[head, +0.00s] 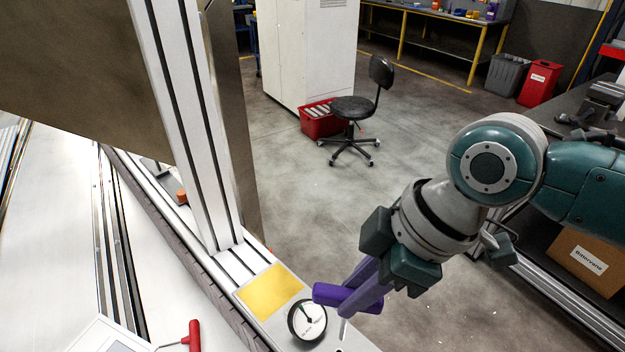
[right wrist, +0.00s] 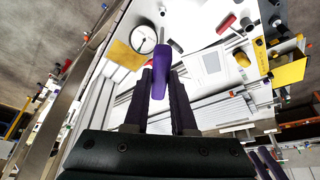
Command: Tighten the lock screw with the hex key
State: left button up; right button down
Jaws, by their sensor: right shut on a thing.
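My right gripper (head: 366,284) reaches down from the right, its purple fingers shut on the purple handle of the hex key (head: 343,295). In the right wrist view the handle (right wrist: 161,64) sticks out beyond the fingertips, with a thin grey shaft at its far end. In the head view the shaft points down beside a round dial gauge (head: 307,320) on the frame's rail. I cannot make out the lock screw or whether the key's tip touches it. My left gripper does not show in the head view.
A yellow plate (head: 269,290) lies on the rail behind the gauge. An upright aluminium post (head: 190,120) stands further back. A red-handled tool (head: 194,337) lies left of the gauge. A workbench with a cardboard box (head: 588,262) stands at right.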

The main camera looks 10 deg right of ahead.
notch_tip(320, 180, down, 4)
jog(key=b, duration=0.3)
jog(key=shift+f, duration=0.2)
dwell(0.8)
jog(key=shift+f, duration=0.25)
jog(key=shift+f+b, duration=0.8)
jog(key=shift+b, duration=0.05)
